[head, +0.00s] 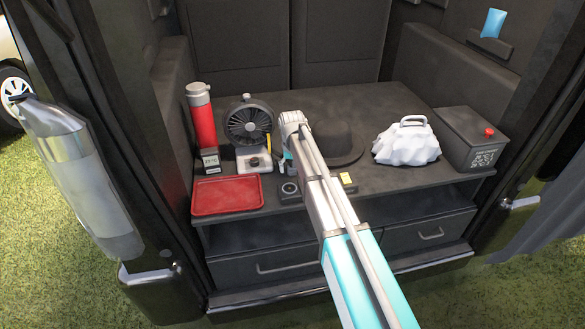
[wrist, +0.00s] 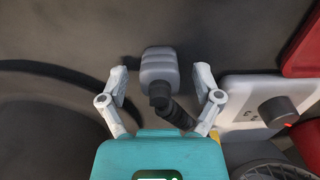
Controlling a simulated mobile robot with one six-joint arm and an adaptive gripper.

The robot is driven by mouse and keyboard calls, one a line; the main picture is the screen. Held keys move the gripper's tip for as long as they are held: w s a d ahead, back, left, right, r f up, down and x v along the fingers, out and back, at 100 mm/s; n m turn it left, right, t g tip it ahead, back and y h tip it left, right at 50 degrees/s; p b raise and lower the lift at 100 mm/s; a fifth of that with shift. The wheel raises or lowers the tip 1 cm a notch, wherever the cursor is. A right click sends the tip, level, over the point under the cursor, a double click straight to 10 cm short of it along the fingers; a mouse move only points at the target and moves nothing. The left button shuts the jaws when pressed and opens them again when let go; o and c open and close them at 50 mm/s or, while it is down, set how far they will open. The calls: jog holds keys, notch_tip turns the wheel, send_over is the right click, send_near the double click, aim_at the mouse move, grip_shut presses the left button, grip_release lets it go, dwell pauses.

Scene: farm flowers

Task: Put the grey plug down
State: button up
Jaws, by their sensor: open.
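The grey plug (wrist: 158,66) shows in the wrist view as a ribbed block with a dark neck and a black cable running from it. It is at the dark shelf surface (wrist: 60,30). My gripper (wrist: 160,74) is open, with one finger on each side of the plug and a visible gap to both. In the head view my gripper (head: 286,158) is low over the shelf (head: 365,100), beside the white box with the fan. The plug is mostly hidden by my arm there, and whether its underside rests fully on the shelf cannot be told.
The white knobbed box (wrist: 262,104) is close beside my gripper. A red tray (head: 228,194), red flask (head: 201,115), fan (head: 248,122) and small dark device (head: 289,190) are nearby. A dark hat (head: 335,138), crumpled white bundle (head: 407,142) and black battery (head: 468,138) are right.

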notch_tip(320, 180, up, 13)
jog(key=p, duration=1.2)
jog(key=shift+p, duration=0.35)
dwell(0.4)
jog(key=s+d+m, duration=0.3)
jog(key=s+d, duration=2)
jog(key=s, duration=0.3)
notch_tip(320, 180, up, 6)
jog(key=p, duration=0.5)
jog(key=shift+f+p, duration=0.15)
jog(key=shift+p, duration=0.2)
